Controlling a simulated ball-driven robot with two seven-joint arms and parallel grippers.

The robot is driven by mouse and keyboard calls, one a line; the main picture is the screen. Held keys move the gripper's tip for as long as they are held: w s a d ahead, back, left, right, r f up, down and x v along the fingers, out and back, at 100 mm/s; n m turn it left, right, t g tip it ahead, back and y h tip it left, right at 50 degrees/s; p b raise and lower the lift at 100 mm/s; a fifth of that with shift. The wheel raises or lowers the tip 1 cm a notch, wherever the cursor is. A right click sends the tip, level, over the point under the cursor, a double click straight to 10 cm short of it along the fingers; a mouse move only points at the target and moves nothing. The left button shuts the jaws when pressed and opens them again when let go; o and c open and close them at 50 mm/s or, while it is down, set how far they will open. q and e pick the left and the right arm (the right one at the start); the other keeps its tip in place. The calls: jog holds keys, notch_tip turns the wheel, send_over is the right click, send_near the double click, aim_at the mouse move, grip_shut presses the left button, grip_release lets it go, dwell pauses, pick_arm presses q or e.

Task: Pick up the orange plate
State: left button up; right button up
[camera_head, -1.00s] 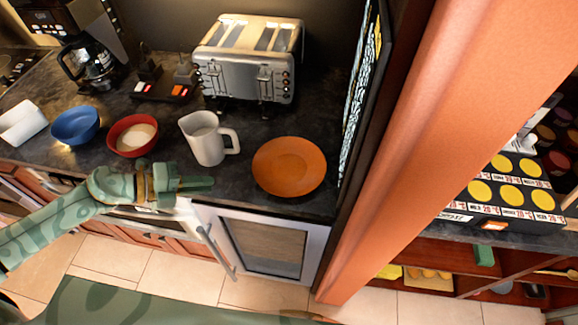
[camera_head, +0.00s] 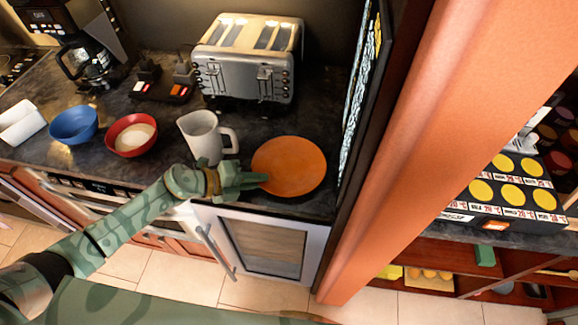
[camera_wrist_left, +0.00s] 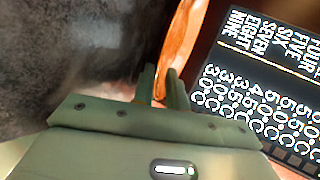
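The orange plate (camera_head: 290,166) lies flat on the dark counter in the head view, near the counter's front edge. My left gripper (camera_head: 258,179) is at the plate's left rim. In the left wrist view the plate (camera_wrist_left: 181,45) shows nearly edge-on beyond the fingers. The two green fingers (camera_wrist_left: 163,90) are close together there, with the plate's rim between them, and they look shut on it. The exact contact is hard to make out. My right gripper is not in view.
A white mug (camera_head: 203,138) stands just behind my left gripper. A red bowl (camera_head: 131,135) and a blue bowl (camera_head: 74,125) are farther left. A toaster (camera_head: 247,60) stands behind the plate. A dark panel and an orange post (camera_head: 430,120) stand close on the right.

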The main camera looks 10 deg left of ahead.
pick_arm(q)
grip_shut()
jog(key=shift+r, duration=0.1)
